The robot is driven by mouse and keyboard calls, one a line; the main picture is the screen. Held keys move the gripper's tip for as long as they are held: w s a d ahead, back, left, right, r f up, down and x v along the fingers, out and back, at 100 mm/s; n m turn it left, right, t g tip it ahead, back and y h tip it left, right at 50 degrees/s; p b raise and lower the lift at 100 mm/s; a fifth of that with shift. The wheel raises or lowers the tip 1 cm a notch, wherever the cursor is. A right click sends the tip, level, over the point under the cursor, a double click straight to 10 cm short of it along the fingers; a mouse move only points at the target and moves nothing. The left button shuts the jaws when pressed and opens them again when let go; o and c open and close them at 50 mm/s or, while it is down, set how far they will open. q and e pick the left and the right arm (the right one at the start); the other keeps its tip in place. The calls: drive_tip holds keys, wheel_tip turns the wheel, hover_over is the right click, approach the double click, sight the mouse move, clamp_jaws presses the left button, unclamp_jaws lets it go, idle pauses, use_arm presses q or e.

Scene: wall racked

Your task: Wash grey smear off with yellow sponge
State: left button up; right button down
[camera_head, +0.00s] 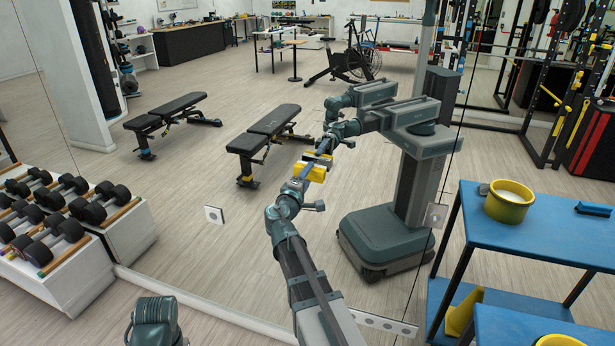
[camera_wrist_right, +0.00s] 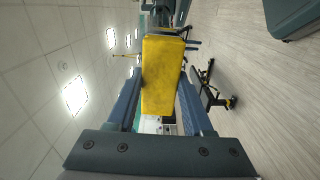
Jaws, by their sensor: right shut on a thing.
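My right gripper (camera_head: 313,171) is shut on the yellow sponge (camera_head: 319,166), held up at the large mirror (camera_head: 250,245). In the right wrist view the sponge (camera_wrist_right: 162,75) sits upright between the two blue-grey fingers (camera_wrist_right: 160,100), gripped at its sides. Whether the sponge touches the glass cannot be told. I cannot make out a grey smear in either view; the sponge and my arm cover part of the mirror. Only a rounded part of my left arm shows at the bottom left; its gripper is out of frame.
A blue table (camera_head: 540,332) stands at the lower right, with a yellow bucket rim (camera_head: 560,341) at the frame's edge; their reflections appear above. Dumbbells (camera_head: 95,205) fill a white rack (camera_head: 85,280) at left. My reflection and benches show in the mirror.

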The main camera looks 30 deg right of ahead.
sight(320, 176)
drive_tip(key=shift+x, duration=0.8)
drive_tip(key=shift+s+d, duration=0.5)
drive_tip(key=shift+s, duration=0.2)
drive_tip(key=shift+s+d, duration=0.55)
drive_tip(key=shift+s, duration=0.15)
drive_tip(key=shift+s+d, duration=1.35)
drive_tip(key=shift+s, duration=0.05)
drive_tip(key=shift+w, duration=0.1)
drive_tip(key=shift+w+a, duration=1.25)
drive_tip(key=shift+w, duration=0.15)
drive_tip(key=shift+w+a, duration=1.2)
drive_tip(key=shift+w, duration=0.25)
drive_tip(key=shift+r+p, duration=0.3)
drive_tip(key=shift+s+d, duration=1.3)
drive_tip(key=shift+s, duration=0.2)
